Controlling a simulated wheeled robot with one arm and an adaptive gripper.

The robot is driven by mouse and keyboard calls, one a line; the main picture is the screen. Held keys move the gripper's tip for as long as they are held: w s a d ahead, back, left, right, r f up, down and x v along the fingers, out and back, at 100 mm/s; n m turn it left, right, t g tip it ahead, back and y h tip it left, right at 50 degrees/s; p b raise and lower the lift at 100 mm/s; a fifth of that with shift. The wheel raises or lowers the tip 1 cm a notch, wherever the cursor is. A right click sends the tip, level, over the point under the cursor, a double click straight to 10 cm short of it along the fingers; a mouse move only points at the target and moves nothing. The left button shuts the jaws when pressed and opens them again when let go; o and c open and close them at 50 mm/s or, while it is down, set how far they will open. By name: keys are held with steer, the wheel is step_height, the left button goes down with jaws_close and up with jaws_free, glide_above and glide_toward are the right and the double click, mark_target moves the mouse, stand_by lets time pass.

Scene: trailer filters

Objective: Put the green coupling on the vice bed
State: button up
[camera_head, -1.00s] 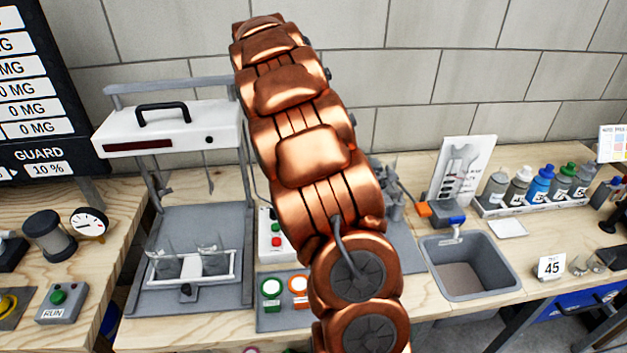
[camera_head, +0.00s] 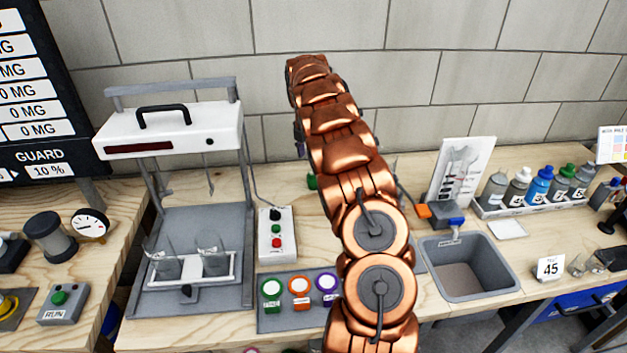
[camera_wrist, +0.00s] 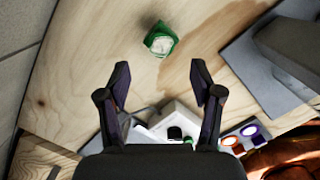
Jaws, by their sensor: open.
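A green coupling-like piece (camera_wrist: 160,40) with a pale round face lies on the bare wooden bench in the wrist view, beyond and between my fingertips. In the head view only a bit of green (camera_head: 312,181) shows beside my arm. My gripper (camera_wrist: 160,76) is open and empty, apart from the piece. A grey plate with a dark block (camera_wrist: 290,45) at the right of the wrist view looks like the vice. In the head view my arm hides nearly all of it, and its bed cannot be made out.
A control box (camera_head: 277,235) with buttons and a panel with green, orange and purple rings (camera_head: 299,287) stand left of my arm. A grey press-like stand (camera_head: 205,215) is farther left. A grey basin (camera_head: 470,268) and a bottle rack (camera_head: 535,202) are right. The wall (camera_head: 395,75) is behind.

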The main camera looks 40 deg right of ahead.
mark_target(313, 180)
steer(key=shift+d+f+p, duration=0.2)
steer(key=shift+f+p, duration=0.4)
steer(key=shift+f, duration=0.85)
steer(key=shift+d+f+p, duration=0.2)
steer(key=shift+f+p, duration=0.4)
steer(key=shift+f, duration=0.85)
jaws_close()
